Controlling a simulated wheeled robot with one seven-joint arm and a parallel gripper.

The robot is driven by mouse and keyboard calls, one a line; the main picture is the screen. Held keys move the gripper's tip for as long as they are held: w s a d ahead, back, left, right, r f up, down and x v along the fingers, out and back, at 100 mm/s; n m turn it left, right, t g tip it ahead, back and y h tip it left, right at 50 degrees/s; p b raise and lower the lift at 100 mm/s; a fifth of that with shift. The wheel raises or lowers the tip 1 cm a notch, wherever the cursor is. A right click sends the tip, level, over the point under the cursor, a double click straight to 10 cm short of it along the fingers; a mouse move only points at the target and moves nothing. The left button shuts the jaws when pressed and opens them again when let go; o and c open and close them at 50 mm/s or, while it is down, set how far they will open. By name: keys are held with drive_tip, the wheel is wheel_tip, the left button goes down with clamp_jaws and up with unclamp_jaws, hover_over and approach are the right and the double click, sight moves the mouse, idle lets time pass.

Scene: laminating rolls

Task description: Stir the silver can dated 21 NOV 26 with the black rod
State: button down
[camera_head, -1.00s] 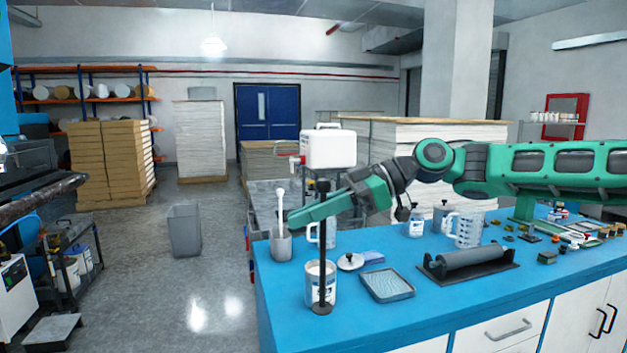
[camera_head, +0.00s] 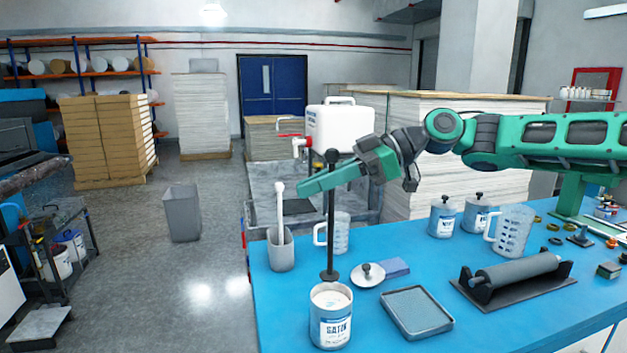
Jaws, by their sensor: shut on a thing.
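My gripper (camera_head: 330,180) is shut on the black rod (camera_head: 331,225) and holds it upright. The rod has a ball at its top and a flat disc foot. In the picture the foot is just above the far rim of an open silver can (camera_head: 331,324), apart from it; its exact depth is hard to tell. The can stands near the table's front edge, holds pale contents, and its label reads like "SATIN". Two lidded silver cans (camera_head: 443,216) (camera_head: 477,214) stand farther back at the right. No date is legible on any can.
A knobbed lid (camera_head: 368,277) and a grey tray (camera_head: 417,314) lie right of the open can on the blue table (camera_head: 385,345). A grey cup (camera_head: 281,250) with a white stick, measuring jugs (camera_head: 338,236) (camera_head: 511,232) and a roller (camera_head: 515,270) stand nearby.

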wheel_tip(320, 180, down, 15)
drive_tip(key=shift+f, duration=0.15)
idle(1.5)
drive_tip(key=shift+w, duration=0.2)
